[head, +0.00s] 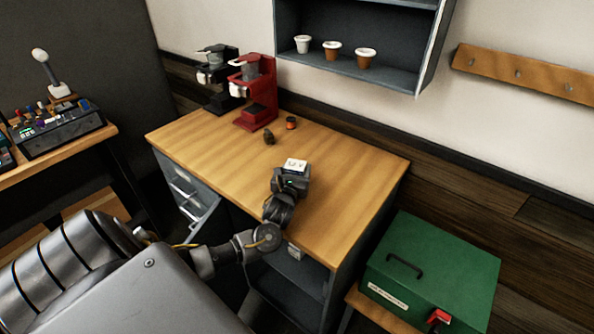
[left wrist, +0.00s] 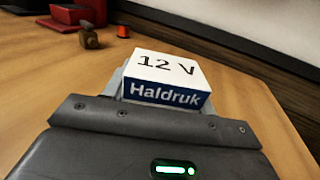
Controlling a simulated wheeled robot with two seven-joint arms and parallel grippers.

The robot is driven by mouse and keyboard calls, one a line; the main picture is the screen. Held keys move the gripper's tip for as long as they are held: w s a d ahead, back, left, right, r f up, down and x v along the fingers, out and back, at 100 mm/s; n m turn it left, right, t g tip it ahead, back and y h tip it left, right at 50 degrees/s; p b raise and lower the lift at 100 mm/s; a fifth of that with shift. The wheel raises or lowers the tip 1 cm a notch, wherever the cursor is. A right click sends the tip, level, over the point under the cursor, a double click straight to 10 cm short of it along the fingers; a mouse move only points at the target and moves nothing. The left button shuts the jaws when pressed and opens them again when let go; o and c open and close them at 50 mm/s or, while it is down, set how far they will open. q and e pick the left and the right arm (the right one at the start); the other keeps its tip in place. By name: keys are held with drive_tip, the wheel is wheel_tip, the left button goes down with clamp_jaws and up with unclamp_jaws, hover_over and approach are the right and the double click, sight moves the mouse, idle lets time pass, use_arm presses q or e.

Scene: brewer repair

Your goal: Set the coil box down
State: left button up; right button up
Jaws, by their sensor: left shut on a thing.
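The coil box (head: 295,165) is a small white and blue box. It is between the fingers of my left gripper (head: 291,174), over the middle of the wooden table. In the left wrist view the box (left wrist: 168,78) shows "12 V" on its white top and "Haldruk" on its blue side. My left gripper (left wrist: 165,100) is shut on it. The box looks level and close to the tabletop; I cannot tell whether it touches. My right gripper is not in view.
The wooden table (head: 340,180) is clear right of the box. A red brewer (head: 256,95) and a black brewer (head: 217,75) stand at its back left. A small dark part (head: 269,136) and an orange-and-black piece (head: 291,123) lie beyond the gripper. A green case (head: 440,262) stands at right.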

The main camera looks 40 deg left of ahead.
use_arm(q)
drive_tip(key=shift+f, duration=0.5)
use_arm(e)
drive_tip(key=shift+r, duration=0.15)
use_arm(q)
drive_tip(key=o, duration=0.9)
drive_tip(key=shift+f, duration=0.1)
drive_tip(key=shift+o, duration=1)
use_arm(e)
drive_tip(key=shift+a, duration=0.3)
use_arm(q)
drive_tip(key=b+v, duration=0.1)
drive_tip(key=v, duration=1.1)
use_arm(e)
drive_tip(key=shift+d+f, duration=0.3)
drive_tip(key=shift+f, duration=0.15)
use_arm(q)
drive_tip(key=shift+d, duration=0.1)
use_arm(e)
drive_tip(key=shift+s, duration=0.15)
